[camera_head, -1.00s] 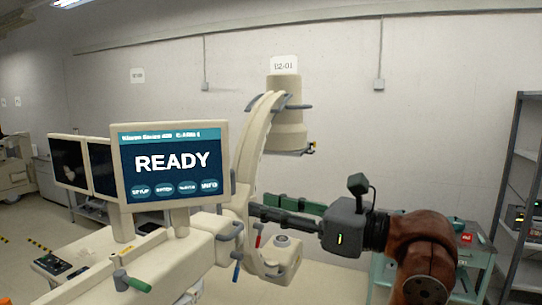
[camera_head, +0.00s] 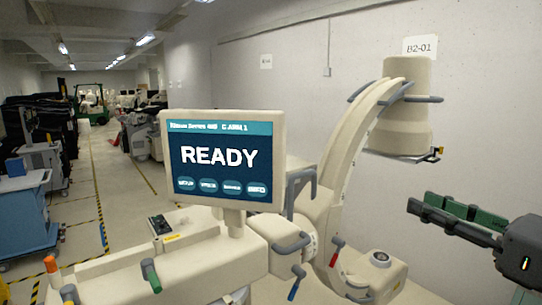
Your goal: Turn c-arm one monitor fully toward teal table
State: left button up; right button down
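The C-arm one monitor (camera_head: 222,160) stands on the cream C-arm cart near the middle, its lit screen reading READY and facing me. A grey handle (camera_head: 303,190) shows just right of it. Of the teal table only a small teal patch (camera_head: 520,295) shows at the bottom right edge.
The cream C-arm (camera_head: 350,140) curves up behind the monitor to a round head (camera_head: 404,110) near the wall. Grey, red, green and blue levers jut from its base. A blue cart (camera_head: 25,215) stands at far left; a floor aisle lies between.

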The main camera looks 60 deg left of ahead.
aim_at(234, 161)
jog(key=u, duration=0.7)
jog(key=i, duration=1.05)
jog(key=u, duration=0.95)
